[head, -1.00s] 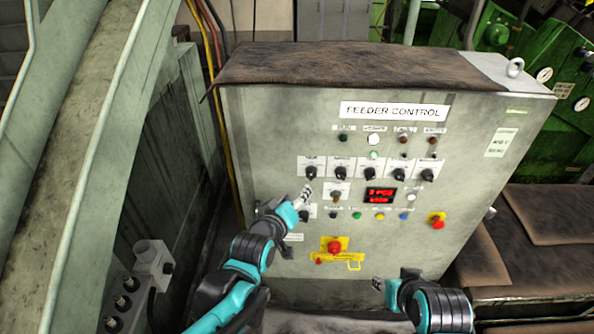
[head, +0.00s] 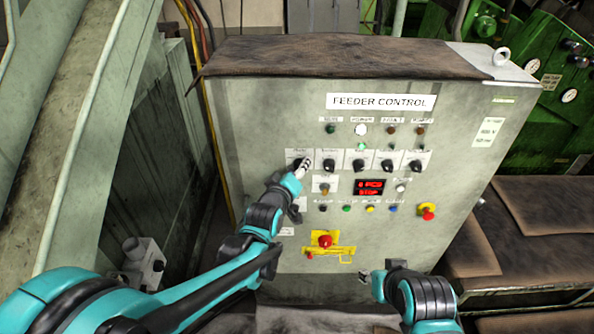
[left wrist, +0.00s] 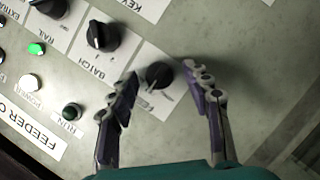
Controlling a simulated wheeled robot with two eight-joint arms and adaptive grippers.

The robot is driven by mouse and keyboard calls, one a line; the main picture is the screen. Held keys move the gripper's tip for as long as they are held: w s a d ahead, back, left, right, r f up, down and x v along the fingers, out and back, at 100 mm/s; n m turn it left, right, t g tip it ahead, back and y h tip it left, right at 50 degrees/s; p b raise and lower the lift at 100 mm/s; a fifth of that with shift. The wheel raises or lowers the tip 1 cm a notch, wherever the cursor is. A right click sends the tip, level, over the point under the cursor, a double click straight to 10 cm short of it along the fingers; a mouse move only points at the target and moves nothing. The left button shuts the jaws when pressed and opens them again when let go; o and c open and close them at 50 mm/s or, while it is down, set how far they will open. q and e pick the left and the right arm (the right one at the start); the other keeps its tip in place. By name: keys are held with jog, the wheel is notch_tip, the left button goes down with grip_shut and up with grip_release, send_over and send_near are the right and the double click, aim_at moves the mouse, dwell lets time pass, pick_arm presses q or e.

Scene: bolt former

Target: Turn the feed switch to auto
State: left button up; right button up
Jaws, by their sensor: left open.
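The feed switch is a black rotary knob on a white plate at the left end of the switch row on the feeder control cabinet (head: 245,120). In the left wrist view the feed knob (left wrist: 159,75) sits between the fingertips of my left gripper (left wrist: 165,80), which is open with one finger on each side; I cannot tell whether they touch it. In the head view my left gripper (head: 304,168) is at this knob and partly covers it. My right gripper (head: 370,283) is low in front of the cabinet, away from the switches; its finger opening is unclear.
The batch knob (left wrist: 102,36) is close beside the feed knob, with more knobs further along the row.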

pick_arm(q)
grip_shut()
jog(key=shift+d+r+m+g+y+p, duration=0.15)
jog(key=shift+m+y+p, duration=0.4)
jog(key=shift+m+y, duration=0.75)
jog(key=shift+d+m+g+y+p, duration=0.2)
jog(key=shift+m+y+p, duration=0.4)
jog(key=shift+m, duration=1.2)
